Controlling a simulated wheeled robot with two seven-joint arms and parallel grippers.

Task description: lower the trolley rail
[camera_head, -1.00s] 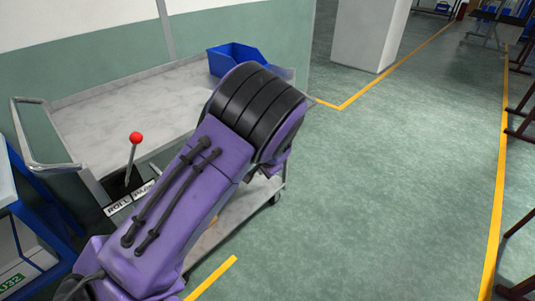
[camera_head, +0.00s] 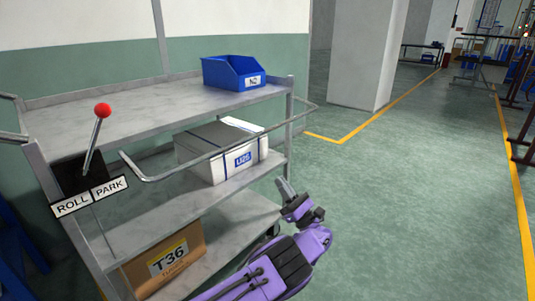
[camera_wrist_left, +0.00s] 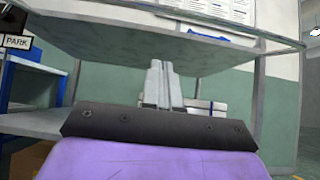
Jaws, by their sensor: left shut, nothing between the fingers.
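The trolley (camera_head: 150,108) is a grey metal cart with several shelves, standing on the left in the head view. Its thin metal rail (camera_head: 225,148) is a U-shaped bar across the front, below the top shelf's edge and in front of the white box. My purple left arm comes in from below. My left gripper (camera_head: 283,186) is low, below the rail and near the trolley's right-hand posts, apart from the rail in the picture. In the left wrist view the left fingers (camera_wrist_left: 161,78) are together and empty, pointing toward the trolley's shelves. My right gripper is out of view.
A red-knobbed lever (camera_head: 97,135) stands by a ROLL/PARK plate (camera_head: 90,197). The trolley holds a blue bin (camera_head: 232,73), a strapped white box (camera_head: 215,155) and a T36 carton (camera_head: 165,260). Open floor (camera_head: 410,190) lies right; a pillar (camera_head: 360,60) stands behind.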

